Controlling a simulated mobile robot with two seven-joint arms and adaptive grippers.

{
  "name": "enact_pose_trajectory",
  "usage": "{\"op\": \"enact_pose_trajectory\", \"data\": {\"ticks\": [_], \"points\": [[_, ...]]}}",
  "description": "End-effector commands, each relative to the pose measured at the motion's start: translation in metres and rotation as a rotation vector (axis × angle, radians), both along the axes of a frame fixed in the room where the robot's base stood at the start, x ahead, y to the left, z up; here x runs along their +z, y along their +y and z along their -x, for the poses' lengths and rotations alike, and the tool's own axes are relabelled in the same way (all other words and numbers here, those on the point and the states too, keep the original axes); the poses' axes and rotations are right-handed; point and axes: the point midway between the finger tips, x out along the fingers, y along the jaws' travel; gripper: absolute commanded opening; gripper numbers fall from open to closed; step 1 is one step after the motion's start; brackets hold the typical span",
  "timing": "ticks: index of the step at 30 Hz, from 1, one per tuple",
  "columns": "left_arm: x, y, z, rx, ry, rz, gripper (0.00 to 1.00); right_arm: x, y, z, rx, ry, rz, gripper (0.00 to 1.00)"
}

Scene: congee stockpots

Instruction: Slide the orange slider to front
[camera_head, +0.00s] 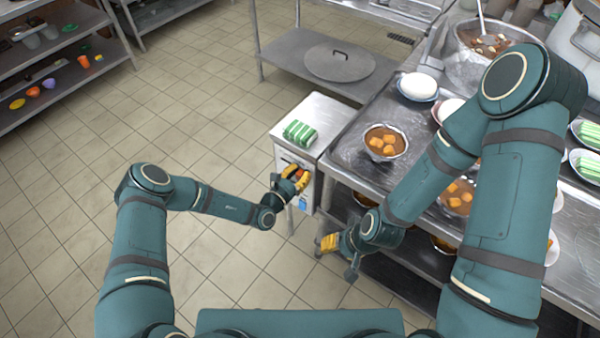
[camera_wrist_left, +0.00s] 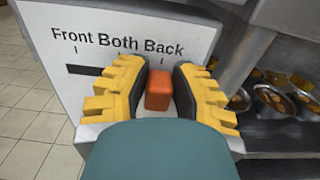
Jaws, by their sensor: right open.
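The orange slider (camera_wrist_left: 159,90) is a small block on the white panel (camera_wrist_left: 108,18) printed "Front Both Back". It stands under the "Back" mark, at the right of the labels. The dark slot (camera_wrist_left: 84,70) runs left from it toward "Front". My left gripper (camera_head: 290,180) is at the panel side of the small metal cabinet. In the left wrist view its yellow fingers (camera_wrist_left: 153,98) stand on both sides of the slider, with narrow gaps showing. My right gripper (camera_head: 329,243) is open and empty, low in front of the counter.
A green-and-white striped item (camera_head: 299,132) lies on the cabinet top (camera_head: 318,112). The metal counter (camera_head: 352,150) to the right holds bowls of food (camera_head: 385,142) and plates, with more bowls on its lower shelf. The tiled floor (camera_head: 190,100) at the left is clear.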

Motion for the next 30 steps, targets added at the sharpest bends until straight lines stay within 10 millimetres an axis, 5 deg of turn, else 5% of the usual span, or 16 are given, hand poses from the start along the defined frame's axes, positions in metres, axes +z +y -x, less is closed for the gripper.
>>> {"op": "enact_pose_trajectory", "data": {"ticks": [10,21,30], "points": [[0.0,0.004,-0.003,0.001,-0.003,0.0,0.0,-0.001,0.0,0.0,0.0,0.0,0.0,0.47],[-0.001,0.062,-0.047,0.002,-0.006,-0.001,0.0,-0.017,0.0,-0.003,-0.002,-0.007,0.001,0.47],[0.001,0.069,-0.051,0.003,-0.003,0.0,0.0,-0.017,0.0,-0.003,-0.002,-0.008,0.001,0.47]]}}
